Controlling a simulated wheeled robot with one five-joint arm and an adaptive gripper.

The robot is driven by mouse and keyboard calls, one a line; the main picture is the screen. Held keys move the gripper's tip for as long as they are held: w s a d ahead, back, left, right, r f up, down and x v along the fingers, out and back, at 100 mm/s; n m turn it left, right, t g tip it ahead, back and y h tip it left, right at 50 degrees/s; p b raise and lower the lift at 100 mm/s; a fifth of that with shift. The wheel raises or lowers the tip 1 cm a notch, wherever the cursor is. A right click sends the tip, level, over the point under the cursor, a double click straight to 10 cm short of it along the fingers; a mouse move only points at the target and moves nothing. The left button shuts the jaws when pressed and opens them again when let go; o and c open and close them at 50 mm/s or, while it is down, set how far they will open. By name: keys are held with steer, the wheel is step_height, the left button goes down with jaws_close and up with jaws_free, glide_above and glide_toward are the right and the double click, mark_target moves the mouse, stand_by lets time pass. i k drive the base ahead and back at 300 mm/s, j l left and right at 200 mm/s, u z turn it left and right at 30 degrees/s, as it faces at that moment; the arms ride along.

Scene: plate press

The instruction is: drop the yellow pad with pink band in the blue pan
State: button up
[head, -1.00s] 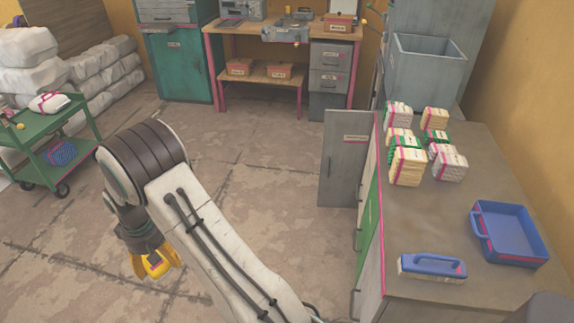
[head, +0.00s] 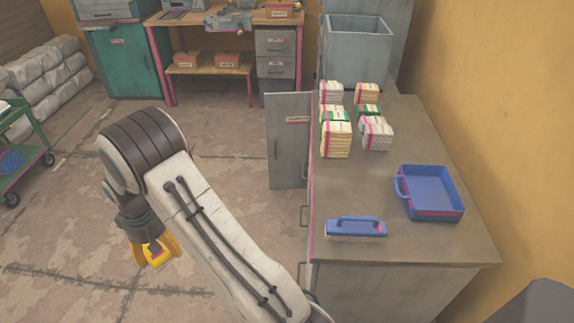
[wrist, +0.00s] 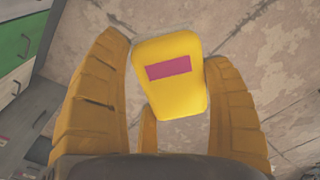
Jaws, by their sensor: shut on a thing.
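The yellow pad with a pink band (wrist: 170,82) is between the fingers of my gripper (wrist: 168,105) in the wrist view. My gripper is shut on it. In the head view my gripper (head: 153,252) hangs low at the left, over the floor, with a bit of the yellow pad showing; my arm hides part of the floor there. The blue pan (head: 432,192) sits on the counter at the right, with a handle on its left side. Its inside looks empty. My gripper is well to the left of the pan and apart from it.
The grey-brown counter (head: 390,240) holds a blue-handled brush or float (head: 357,228) near its front edge and several banded pad stacks (head: 336,140) at the back left. A grey cabinet door (head: 288,140) stands open on its left side. A green cart (head: 28,150) is far left.

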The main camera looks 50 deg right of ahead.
mark_target(429, 199)
steer(key=k+l+z, duration=0.1)
steer(key=z, duration=0.35)
steer(key=l+z, duration=0.1)
steer(key=z, duration=0.35)
steer(key=k+l+z, duration=0.1)
steer(key=z, duration=0.35)
steer(key=l+z, duration=0.25)
steer(key=l, duration=0.15)
steer(key=l+z, duration=0.25)
steer(key=l, duration=0.2)
